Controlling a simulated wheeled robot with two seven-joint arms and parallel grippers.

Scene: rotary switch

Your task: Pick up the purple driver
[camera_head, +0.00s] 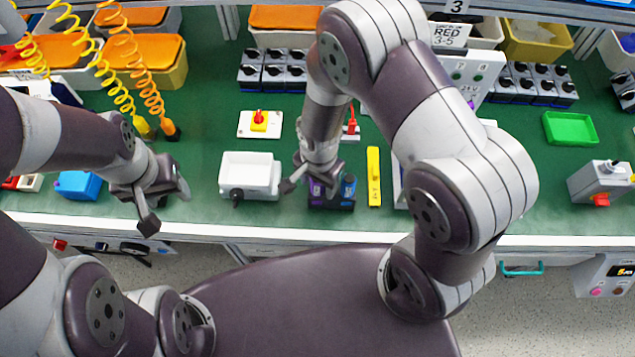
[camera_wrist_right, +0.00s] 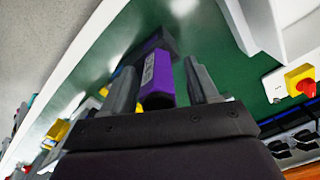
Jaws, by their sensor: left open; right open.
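The purple driver (camera_head: 317,189) stands in a dark holder (camera_head: 340,206) near the front of the green bench, partly hidden by my right gripper. My right gripper (camera_head: 311,186) is open over it, pointing down. In the right wrist view the purple driver (camera_wrist_right: 158,78) lies between the two spread fingers (camera_wrist_right: 160,88), closer to the left one, with a visible gap on the right finger's side. My left gripper (camera_head: 166,204) is open and empty over the bench's front edge at the left.
A blue driver (camera_head: 348,185) stands close to the right of the purple one. A red-and-yellow rotary switch (camera_head: 259,121) sits behind the tray. A green tray (camera_head: 570,128) is at the far right.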

